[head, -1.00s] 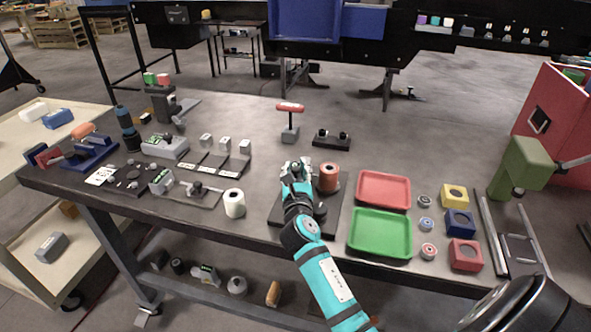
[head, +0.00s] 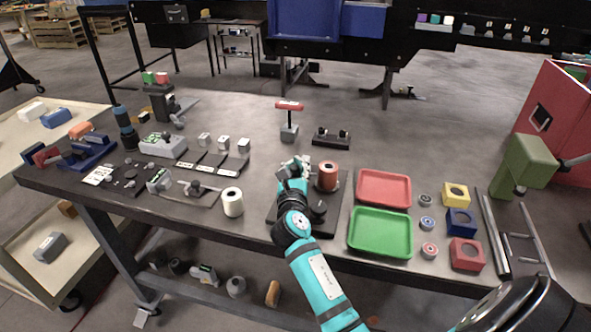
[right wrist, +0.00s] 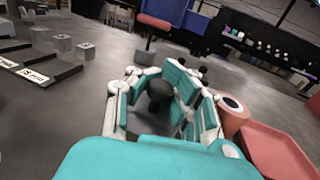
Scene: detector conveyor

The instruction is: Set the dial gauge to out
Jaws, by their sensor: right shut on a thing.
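My right gripper (head: 293,165) is over the left part of a black base plate (head: 336,215) at the front middle of the table. In the right wrist view the fingers (right wrist: 160,88) close around a dark round knob (right wrist: 159,95). Most of the knob is hidden by the fingers in the head view. A copper-coloured cylinder (head: 327,177) stands on the plate just right of the gripper, and a low dark round part (head: 317,208) shows beside my wrist. I cannot make out a gauge face or its setting. My left gripper is not in view.
A red tray (head: 383,175) and a green tray (head: 380,254) lie to the right. A white roll (head: 232,203) stands to the left. Behind are a red-handled tool (head: 289,106) on a grey block and a black twin-knob block (head: 331,139). The table's back middle is mostly clear.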

